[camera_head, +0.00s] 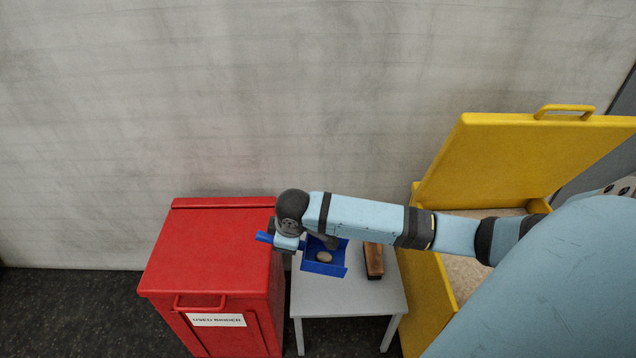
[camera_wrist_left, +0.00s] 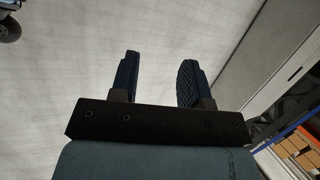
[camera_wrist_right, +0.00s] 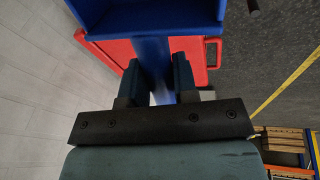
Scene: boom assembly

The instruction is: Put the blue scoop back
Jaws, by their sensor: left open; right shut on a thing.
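The blue scoop (camera_head: 338,269) is in my right gripper (camera_head: 287,243), which is shut on its handle. The handle's end (camera_head: 264,237) sticks out to the left, towards the red bin, and the pan shows over the grey table. A small beige lump (camera_head: 324,257) shows in the pan. In the right wrist view the scoop (camera_wrist_right: 150,18) extends up from between the fingers (camera_wrist_right: 155,70). I cannot tell how far it is above the table. My left gripper (camera_wrist_left: 160,70) is open and empty in the left wrist view, facing the pale wall; the head view does not show it.
The small grey table (camera_head: 355,298) carries a brown brush (camera_head: 374,261). A red bin (camera_head: 209,250) with a "used binder" label stands to its left. A yellow box (camera_head: 430,285) with its lid (camera_head: 510,160) raised stands to the right. The wall is close behind.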

